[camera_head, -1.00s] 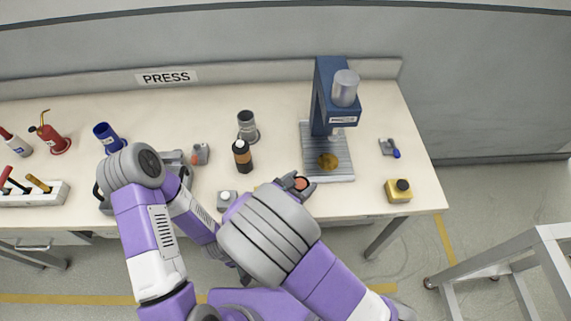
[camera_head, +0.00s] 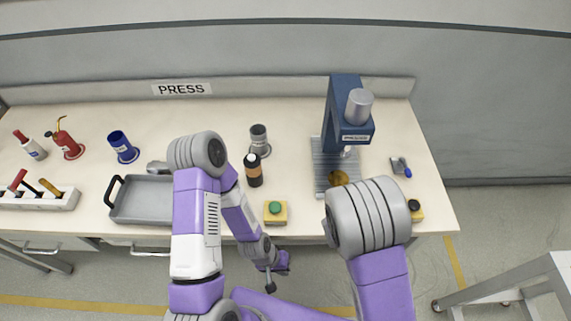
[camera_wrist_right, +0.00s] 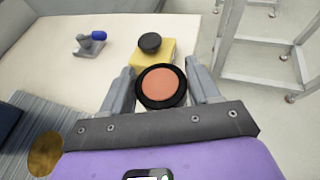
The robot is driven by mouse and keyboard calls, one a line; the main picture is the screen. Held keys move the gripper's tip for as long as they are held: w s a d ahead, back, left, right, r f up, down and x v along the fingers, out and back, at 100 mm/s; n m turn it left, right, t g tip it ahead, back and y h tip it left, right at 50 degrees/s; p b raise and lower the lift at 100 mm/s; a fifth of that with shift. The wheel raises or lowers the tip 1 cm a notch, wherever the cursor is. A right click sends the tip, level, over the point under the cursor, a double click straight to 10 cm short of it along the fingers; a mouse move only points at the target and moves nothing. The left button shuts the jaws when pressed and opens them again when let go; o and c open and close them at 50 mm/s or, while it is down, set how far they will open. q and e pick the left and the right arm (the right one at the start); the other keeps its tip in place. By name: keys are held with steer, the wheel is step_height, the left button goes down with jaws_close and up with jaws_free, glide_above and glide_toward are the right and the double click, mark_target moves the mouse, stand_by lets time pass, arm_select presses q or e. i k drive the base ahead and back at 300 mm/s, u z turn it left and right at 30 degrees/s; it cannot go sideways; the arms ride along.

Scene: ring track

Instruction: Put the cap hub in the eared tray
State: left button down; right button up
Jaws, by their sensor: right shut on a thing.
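In the right wrist view, my right gripper (camera_wrist_right: 161,90) is shut on a round black piece with an orange-red face, which I take to be the cap hub (camera_wrist_right: 161,86). In the head view my right forearm hides this gripper and piece. The grey eared tray (camera_head: 125,212) with a black handle lies at the left of the bench, its right end hidden by my left arm. My left gripper (camera_head: 268,284) hangs in front of the bench's front edge, too small to tell if open.
A yellow box with a black knob (camera_wrist_right: 150,43) is just beyond the held piece. A green-button box (camera_head: 275,212), dark bottle (camera_head: 254,172) and blue press (camera_head: 343,115) stand mid-bench. A tool rack (camera_head: 50,202) is left of the tray.

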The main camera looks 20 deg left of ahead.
mark_target(159, 202)
steer(key=z, duration=1)
steer(key=k, duration=1.15)
steer(key=u, duration=1.55)
steer(key=i, duration=0.5)
steer(key=u, duration=0.1)
